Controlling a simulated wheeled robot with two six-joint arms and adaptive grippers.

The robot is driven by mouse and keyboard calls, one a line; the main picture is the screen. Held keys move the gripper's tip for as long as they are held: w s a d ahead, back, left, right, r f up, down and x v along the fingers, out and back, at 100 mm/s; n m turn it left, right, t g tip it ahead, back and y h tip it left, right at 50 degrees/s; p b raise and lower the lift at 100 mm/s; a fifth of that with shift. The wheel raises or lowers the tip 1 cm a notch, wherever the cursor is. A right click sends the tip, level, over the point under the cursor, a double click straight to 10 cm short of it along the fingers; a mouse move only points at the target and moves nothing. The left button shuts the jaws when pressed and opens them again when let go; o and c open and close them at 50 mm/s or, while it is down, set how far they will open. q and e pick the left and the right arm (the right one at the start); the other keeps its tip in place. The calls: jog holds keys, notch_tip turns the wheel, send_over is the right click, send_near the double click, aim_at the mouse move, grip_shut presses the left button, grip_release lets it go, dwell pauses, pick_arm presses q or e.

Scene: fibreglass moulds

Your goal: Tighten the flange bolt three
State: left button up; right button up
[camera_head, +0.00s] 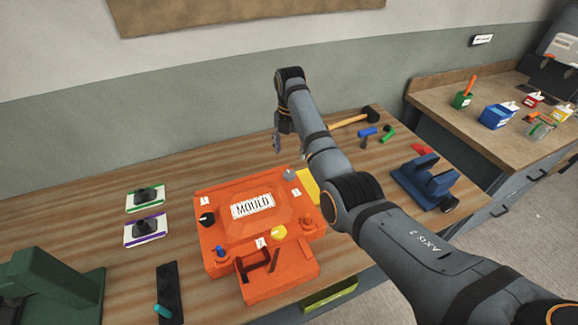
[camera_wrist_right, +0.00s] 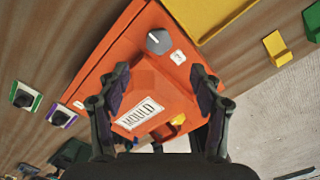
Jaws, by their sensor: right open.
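The orange mould (camera_head: 240,195) lies on the wooden bench with a "MOULD" label on top. Around its rim are a grey knob (camera_head: 290,174) at the far right, a black one (camera_head: 206,219) at the left and a yellow one (camera_head: 279,231) in front. My right gripper (camera_head: 277,143) is open and empty above the mould's far side. In the right wrist view its fingers (camera_wrist_right: 161,82) stand apart over the mould, and the grey knob (camera_wrist_right: 159,41) shows just beyond the fingertips. My left gripper is not in view.
A blue-grey vise (camera_head: 425,180) and a mallet (camera_head: 350,122) are right of my arm. Two black knobs on cards (camera_head: 147,197) lie left of the mould. A green machine (camera_head: 45,285) stands at the front left. A side bench (camera_head: 480,110) holds bins.

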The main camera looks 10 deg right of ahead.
aim_at(289, 173)
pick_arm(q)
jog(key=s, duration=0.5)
pick_arm(e)
jog(key=f, duration=0.2)
jog(key=f+p, duration=0.1)
jog(key=shift+s+a+f, duration=0.1)
jog(key=shift+s+f, duration=0.05)
jog(key=shift+s, duration=0.1)
jog(key=shift+w+f, duration=0.15)
jog(key=shift+f, duration=0.45)
jog(key=shift+w+f, duration=0.15)
jog(key=shift+f, duration=0.45)
jog(key=f, duration=0.3)
jog(key=shift+w+f, duration=0.25)
jog(key=shift+f, duration=0.15)
jog(key=shift+s+f, duration=0.1)
jog(key=shift+f, duration=0.05)
jog(key=shift+c, duration=2.4)
jog(key=c, duration=0.6)
jog(key=shift+c, duration=0.2)
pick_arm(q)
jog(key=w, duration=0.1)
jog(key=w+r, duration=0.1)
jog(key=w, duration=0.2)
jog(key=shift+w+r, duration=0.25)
